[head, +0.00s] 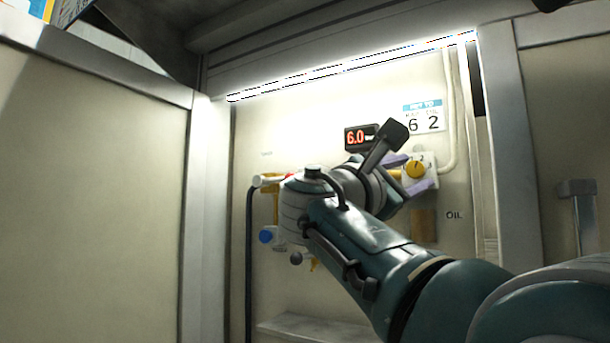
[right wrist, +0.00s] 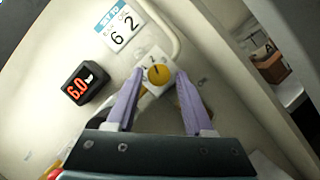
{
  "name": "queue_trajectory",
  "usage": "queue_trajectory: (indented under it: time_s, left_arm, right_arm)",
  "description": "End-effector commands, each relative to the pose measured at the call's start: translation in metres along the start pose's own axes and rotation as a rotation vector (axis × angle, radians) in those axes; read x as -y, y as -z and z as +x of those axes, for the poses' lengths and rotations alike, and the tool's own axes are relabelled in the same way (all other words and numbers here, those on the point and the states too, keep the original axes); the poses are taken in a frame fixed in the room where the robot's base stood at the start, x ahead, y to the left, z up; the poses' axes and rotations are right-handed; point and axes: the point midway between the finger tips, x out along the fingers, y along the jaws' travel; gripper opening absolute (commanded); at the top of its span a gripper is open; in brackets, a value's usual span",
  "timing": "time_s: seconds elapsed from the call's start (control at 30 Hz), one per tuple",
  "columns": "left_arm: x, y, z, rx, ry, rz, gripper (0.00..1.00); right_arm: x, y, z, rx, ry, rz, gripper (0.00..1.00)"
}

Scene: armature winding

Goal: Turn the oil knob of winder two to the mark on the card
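The yellow oil knob (head: 415,169) sits on a white dial plate on the back panel, above a dark "OIL" label (head: 454,215). The knob also shows in the right wrist view (right wrist: 159,74), with the numeral 2 on the plate just above it. The card (head: 423,118) above has a blue heading and the figures 6 and 2; it also shows in the right wrist view (right wrist: 121,27). My right gripper (right wrist: 160,82) is open, its lilac fingers on either side of the knob with gaps visible. Contact cannot be seen. My left gripper is not in view.
A black display (head: 359,138) reads 6.0 in red, left of the knob. Pipework with a red and yellow fitting (head: 270,181) and a blue cap (head: 266,235) is partly hidden by my right arm. Frame posts (head: 205,200) bound the bay on both sides.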

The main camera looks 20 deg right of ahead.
Motion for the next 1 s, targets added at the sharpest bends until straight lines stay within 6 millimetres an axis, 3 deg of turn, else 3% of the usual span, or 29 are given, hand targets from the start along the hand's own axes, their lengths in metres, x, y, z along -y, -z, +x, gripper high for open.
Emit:
queue_trajectory:
  time_s: [0.1,0.43,0.8,1.0]
  left_arm:
    - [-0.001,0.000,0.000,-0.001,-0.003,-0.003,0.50]
    - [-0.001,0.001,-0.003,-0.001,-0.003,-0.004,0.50]
    - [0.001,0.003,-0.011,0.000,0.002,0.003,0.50]
    - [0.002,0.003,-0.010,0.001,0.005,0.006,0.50]
  right_arm:
    - [-0.001,-0.001,0.000,0.002,-0.001,0.001,0.64]
    - [-0.002,-0.001,-0.009,0.001,-0.002,0.001,0.64]
    - [-0.001,0.000,-0.079,-0.002,-0.003,0.001,0.64]
    - [0.000,-0.001,-0.098,0.002,-0.001,0.000,0.64]
